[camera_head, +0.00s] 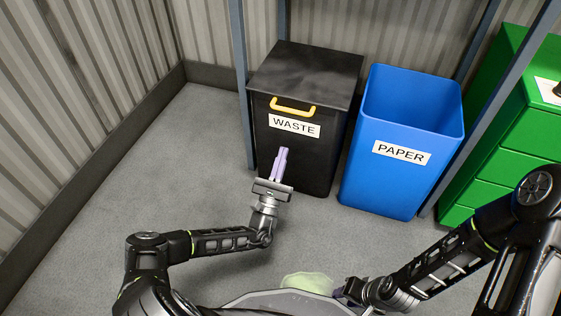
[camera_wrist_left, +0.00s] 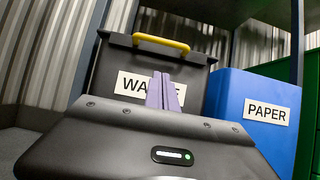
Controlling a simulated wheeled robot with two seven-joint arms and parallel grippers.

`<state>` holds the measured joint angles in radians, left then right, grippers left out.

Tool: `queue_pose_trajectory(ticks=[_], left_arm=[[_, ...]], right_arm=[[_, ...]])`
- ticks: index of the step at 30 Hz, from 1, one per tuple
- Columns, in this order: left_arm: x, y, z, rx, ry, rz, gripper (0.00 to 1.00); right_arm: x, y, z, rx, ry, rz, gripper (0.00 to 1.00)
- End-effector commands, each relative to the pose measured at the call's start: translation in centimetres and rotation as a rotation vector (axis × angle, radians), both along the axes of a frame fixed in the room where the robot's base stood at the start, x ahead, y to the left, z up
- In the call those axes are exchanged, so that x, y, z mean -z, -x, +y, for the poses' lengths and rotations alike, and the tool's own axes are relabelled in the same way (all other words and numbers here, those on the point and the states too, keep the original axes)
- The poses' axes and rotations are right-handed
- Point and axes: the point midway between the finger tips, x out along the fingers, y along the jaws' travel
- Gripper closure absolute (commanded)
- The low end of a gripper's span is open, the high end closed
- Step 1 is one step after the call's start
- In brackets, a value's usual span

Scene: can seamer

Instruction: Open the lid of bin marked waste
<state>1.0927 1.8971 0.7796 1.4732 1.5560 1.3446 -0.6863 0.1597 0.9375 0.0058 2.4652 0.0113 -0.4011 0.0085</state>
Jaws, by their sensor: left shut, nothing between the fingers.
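The black bin marked WASTE (camera_head: 308,160) stands against the wall in the head view, with its flat dark lid (camera_head: 308,72) closed. A yellow handle (camera_head: 292,106) is at the lid's front edge, above the white WASTE label (camera_head: 294,126). The handle also shows in the left wrist view (camera_wrist_left: 160,42). My left gripper (camera_head: 282,152) is in front of the bin, below the label in the head view. Its purple fingers (camera_wrist_left: 164,92) are together and empty, and cover part of the label in the left wrist view. My right gripper (camera_head: 345,292) is low at the bottom, its fingers unclear.
A blue open bin marked PAPER (camera_head: 398,180) stands just right of the waste bin. A green drawer cabinet (camera_head: 510,150) is further right. Grey-blue posts (camera_head: 240,70) flank the bins. The floor (camera_head: 180,150) to the left is clear. A pale green thing (camera_head: 307,282) lies at the bottom.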

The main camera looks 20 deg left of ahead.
Motion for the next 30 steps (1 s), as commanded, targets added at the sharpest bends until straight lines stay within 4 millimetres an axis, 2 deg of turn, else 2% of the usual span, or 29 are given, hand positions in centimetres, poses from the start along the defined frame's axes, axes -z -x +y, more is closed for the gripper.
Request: queue_pose_trajectory(ticks=[10, 13, 18, 30], left_arm=[[-3.7, -5.7, -0.4, 0.002, 0.000, -0.003, 1.00], [-5.5, -5.9, -0.3, 0.001, 0.000, -0.003, 1.00], [-7.1, -6.2, -0.3, 0.000, 0.000, -0.002, 1.00], [-7.5, -6.2, -0.4, 0.000, -0.001, -0.001, 1.00]], right_arm=[[2.4, -0.4, -0.1, 0.004, -0.002, -0.006, 0.64], [2.5, -0.5, -0.1, 0.004, -0.002, -0.006, 0.64], [2.8, -0.5, -0.1, 0.005, -0.003, -0.006, 0.64], [2.8, -0.5, -0.1, 0.004, -0.004, -0.006, 0.64]])
